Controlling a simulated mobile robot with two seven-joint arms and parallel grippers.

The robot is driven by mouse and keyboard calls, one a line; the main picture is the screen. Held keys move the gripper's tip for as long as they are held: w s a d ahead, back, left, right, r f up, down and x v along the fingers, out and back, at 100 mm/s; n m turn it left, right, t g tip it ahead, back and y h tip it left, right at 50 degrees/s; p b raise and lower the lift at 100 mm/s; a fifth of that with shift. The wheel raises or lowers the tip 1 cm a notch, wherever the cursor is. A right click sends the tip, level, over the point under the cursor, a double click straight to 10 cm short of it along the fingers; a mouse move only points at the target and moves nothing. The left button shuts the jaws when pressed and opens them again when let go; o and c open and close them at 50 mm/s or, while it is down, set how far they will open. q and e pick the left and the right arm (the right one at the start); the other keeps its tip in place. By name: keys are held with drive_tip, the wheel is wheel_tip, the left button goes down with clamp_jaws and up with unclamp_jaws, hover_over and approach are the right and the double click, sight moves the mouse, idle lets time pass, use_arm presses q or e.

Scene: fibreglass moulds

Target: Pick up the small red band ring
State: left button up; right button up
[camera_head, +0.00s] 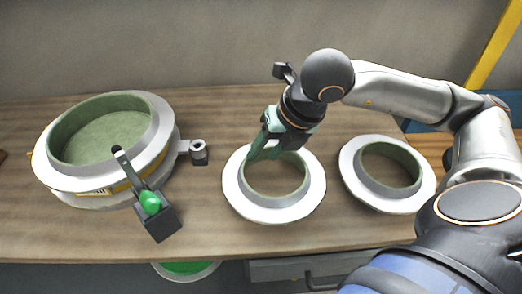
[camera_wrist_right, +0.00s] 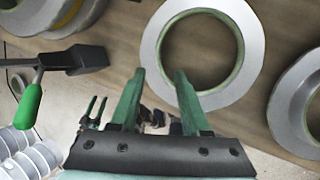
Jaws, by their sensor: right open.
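No red ring shows in either view. A white flanged ring with a green inner wall (camera_head: 275,213) lies on the table in the middle of the head view; it also shows in the wrist view (camera_wrist_right: 152,42). A similar ring (camera_head: 358,188) lies to its right, cut off by the edge in the wrist view (camera_wrist_right: 285,115). My right gripper (camera_head: 262,152) is at the back left side of the middle ring. Its green fingers (camera_wrist_right: 160,75) are apart with nothing held, over that ring's rim; contact cannot be told.
A large round mould (camera_head: 60,180) with a green interior stands at the left. A clamp with a green knob (camera_head: 150,202) stands at its front. Drawers are below the front edge.

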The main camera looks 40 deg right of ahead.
hover_over(244, 178)
drive_tip(key=s+d, duration=0.1)
drive_tip(key=s, duration=0.2)
wheel_tip(244, 178, down, 6)
drive_tip(key=shift+w+x, duration=0.1)
drive_tip(key=shift+x, duration=1.4)
drive_tip(key=shift+w+x, duration=0.15)
drive_tip(key=shift+x, duration=1.35)
drive_tip(key=shift+d+r, duration=0.1)
drive_tip(key=shift+d, duration=0.05)
drive_tip(key=shift+c, duration=0.3)
clamp_jaws()
